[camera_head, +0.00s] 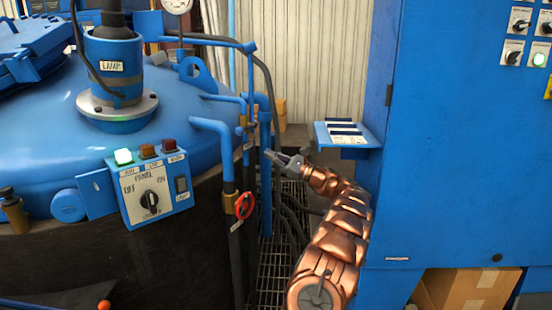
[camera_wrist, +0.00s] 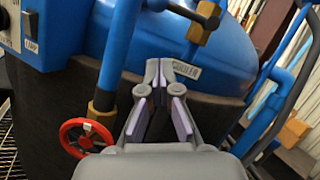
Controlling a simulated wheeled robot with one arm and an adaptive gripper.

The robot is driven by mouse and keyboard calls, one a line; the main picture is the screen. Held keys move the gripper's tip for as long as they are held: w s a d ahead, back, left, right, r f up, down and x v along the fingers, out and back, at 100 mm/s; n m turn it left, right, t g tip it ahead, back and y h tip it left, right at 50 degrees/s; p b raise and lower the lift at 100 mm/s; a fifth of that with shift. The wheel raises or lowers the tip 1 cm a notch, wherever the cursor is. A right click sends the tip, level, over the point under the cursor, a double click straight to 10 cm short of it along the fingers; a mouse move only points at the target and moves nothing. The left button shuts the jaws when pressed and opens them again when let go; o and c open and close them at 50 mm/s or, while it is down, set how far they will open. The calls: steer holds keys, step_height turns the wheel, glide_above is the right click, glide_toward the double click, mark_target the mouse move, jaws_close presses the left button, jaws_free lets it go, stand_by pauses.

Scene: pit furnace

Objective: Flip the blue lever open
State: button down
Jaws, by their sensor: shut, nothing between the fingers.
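A blue lever (camera_wrist: 185,11) sits on a brass valve (camera_wrist: 203,22) at the top of the wrist view, on a thin blue pipe beside the furnace. In the head view the brass valve (camera_head: 243,121) shows among the blue pipes, where the lever is hard to make out. My gripper (camera_head: 270,154) points left toward these pipes, below and to the right of the valve. In the wrist view my gripper (camera_wrist: 160,66) has its fingertips together with nothing between them. The lever lies above and right of the fingertips, apart from them.
A red handwheel (camera_head: 244,205) sits on a thicker blue pipe (camera_head: 227,155) at the left. The round furnace (camera_head: 190,90) with its control box (camera_head: 150,190) stands behind. A tall blue cabinet (camera_head: 450,150) with a small shelf (camera_head: 345,140) is close on the right.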

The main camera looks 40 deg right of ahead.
mark_target(247, 128)
steer(key=w+a+r, duration=0.4)
steer(key=w+r, duration=0.1)
steer(key=shift+w+a+b, duration=0.3)
steer(key=shift+w+a, duration=0.05)
steer(key=shift+w, duration=0.05)
steer(key=shift+d+r, duration=0.1)
steer(key=shift+r, duration=0.05)
